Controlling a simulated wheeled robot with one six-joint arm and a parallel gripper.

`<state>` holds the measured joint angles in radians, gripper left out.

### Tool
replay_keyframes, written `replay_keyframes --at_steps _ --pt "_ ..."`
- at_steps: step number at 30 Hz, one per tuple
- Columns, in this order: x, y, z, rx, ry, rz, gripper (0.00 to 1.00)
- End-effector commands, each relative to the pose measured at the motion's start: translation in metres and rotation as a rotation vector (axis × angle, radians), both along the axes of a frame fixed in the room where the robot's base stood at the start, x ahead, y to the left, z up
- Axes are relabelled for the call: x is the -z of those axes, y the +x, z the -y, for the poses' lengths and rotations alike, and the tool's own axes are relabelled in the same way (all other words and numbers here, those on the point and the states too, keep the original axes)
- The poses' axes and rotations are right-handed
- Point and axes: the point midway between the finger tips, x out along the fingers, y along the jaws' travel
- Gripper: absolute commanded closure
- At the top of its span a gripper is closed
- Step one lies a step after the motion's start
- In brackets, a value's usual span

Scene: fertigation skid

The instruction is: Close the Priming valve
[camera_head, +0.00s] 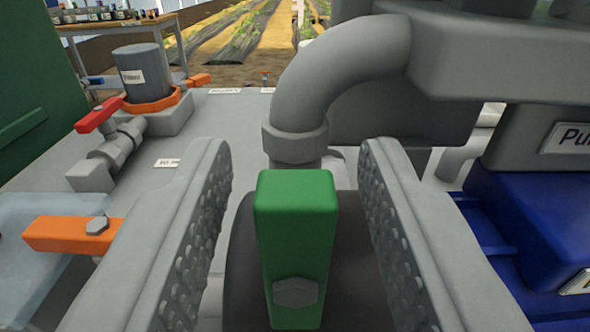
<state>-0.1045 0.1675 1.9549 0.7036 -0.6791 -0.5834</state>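A green valve handle (296,235) with a grey hex bolt on its near end stands between the fingers of my gripper (297,225) in the head camera view. Its label is not in view, so I cannot tell whether it is the Priming valve. My gripper is open, with one textured finger on each side of the green handle and a gap on both sides. The valve body below the handle is mostly hidden; a dark rounded part shows behind it.
A grey elbow pipe (340,70) rises just beyond the handle. A blue pump housing (540,225) stands at right. At left are an orange handle (70,235), a red-handled valve (98,116) and a grey canister (142,72). A bottle table (120,24) stands behind.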

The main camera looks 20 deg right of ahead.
Motion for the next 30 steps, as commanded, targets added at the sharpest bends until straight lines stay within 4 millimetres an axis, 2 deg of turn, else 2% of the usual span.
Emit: replay_keyframes --at_steps 2,6,8,20,30 --pt "0.0001 -0.0001 0.0000 0.000 0.000 0.000 0.62" --pt "0.0001 -0.0002 0.0000 0.000 0.000 0.000 0.89" --pt "0.0002 -0.0002 0.0000 0.000 0.000 0.000 1.00" --pt "0.0004 -0.0007 0.0010 0.000 0.051 0.017 1.00" --pt "0.0015 -0.0022 0.0058 0.001 0.282 0.090 1.00"
